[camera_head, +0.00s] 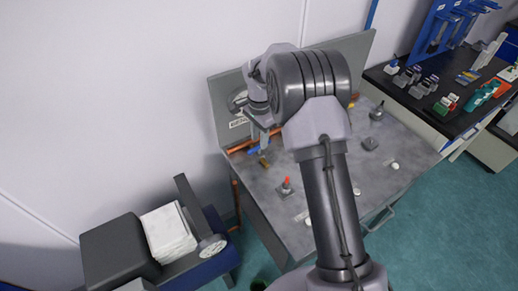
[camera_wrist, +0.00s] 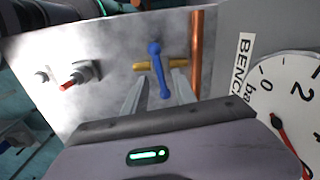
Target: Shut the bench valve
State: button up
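The bench valve has a blue lever (camera_wrist: 155,50) and a brass body (camera_wrist: 143,66). In the wrist view the lever lies across the brass body, beside an upright copper pipe (camera_wrist: 196,50). In the head view the blue lever (camera_head: 253,150) shows near the bench's left edge, partly hidden by my gripper (camera_head: 264,143). My gripper (camera_wrist: 159,77) is open in the wrist view, with one finger on each side of the lever's near end. A gap shows between the fingers and the lever; contact cannot be made out.
A round gauge (camera_wrist: 294,92) with a red needle is close at the right of the wrist view. A red-topped fitting (camera_head: 287,184) stands on the grey bench (camera_head: 335,220). A dark bench (camera_head: 400,92) with tools is at right. A blue cart (camera_head: 208,268) holds white sheets (camera_head: 168,233).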

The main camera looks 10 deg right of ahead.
aim_at(259, 145)
notch_tip(259, 145, down, 4)
jog(key=shift+b, duration=0.35)
grip_shut()
jog(key=shift+m, duration=0.8)
grip_release()
notch_tip(259, 145, up, 18)
jog(key=p, duration=0.4)
jog(key=shift+f+p, duration=0.25)
jog(key=shift+p, duration=0.15)
